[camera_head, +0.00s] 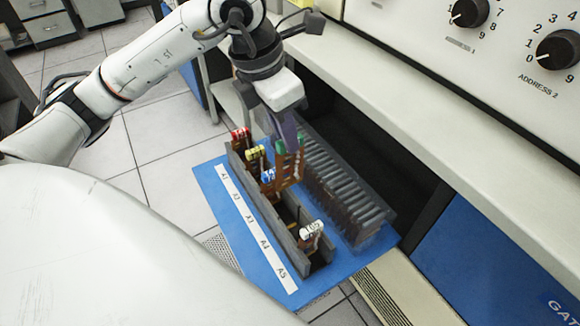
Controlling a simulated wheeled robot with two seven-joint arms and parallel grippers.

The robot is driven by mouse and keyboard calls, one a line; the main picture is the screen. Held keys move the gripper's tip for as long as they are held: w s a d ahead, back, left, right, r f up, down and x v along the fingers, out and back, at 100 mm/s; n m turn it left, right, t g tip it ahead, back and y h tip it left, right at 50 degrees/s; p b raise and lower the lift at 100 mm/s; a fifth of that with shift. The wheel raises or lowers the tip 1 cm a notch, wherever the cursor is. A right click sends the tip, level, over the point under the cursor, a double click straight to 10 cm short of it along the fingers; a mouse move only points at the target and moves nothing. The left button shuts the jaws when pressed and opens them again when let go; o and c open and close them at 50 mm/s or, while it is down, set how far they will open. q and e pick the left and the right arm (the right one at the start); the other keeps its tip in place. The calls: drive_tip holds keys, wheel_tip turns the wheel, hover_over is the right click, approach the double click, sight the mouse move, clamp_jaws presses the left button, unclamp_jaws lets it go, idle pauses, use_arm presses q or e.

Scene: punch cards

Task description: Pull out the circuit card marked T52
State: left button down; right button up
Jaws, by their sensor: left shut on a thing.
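My left gripper (287,138) is shut on the green-topped card (291,167), a brown circuit board held upright above the rack (287,222). The lower edge of the board is close to the rack; I cannot tell whether it is fully clear of its slot. In the rack stand a red-topped card (240,134), a yellow-topped card (255,154), a blue-topped card (268,176) and, at the near end, a white-topped card (311,230). Between the blue and white cards the rack shows an open gap. The mark T52 is not legible on any card. My right gripper is not in view.
The rack sits on a blue tray (222,203) with a white strip labelled A1 to A5 (257,232). A dark finned block (345,190) stands close to its right. A console with dials (556,49) and a pale ledge (385,115) border the right side.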

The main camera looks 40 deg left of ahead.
use_arm(q)
drive_tip(key=shift+w+p+v, duration=0.15)
drive_tip(key=shift+p+v, duration=0.35)
drive_tip(key=shift+v, duration=0.25)
drive_tip(key=shift+w+p+v, duration=0.2)
drive_tip(key=shift+p+v, duration=0.3)
drive_tip(key=shift+v, duration=0.25)
drive_tip(key=shift+d, duration=0.15)
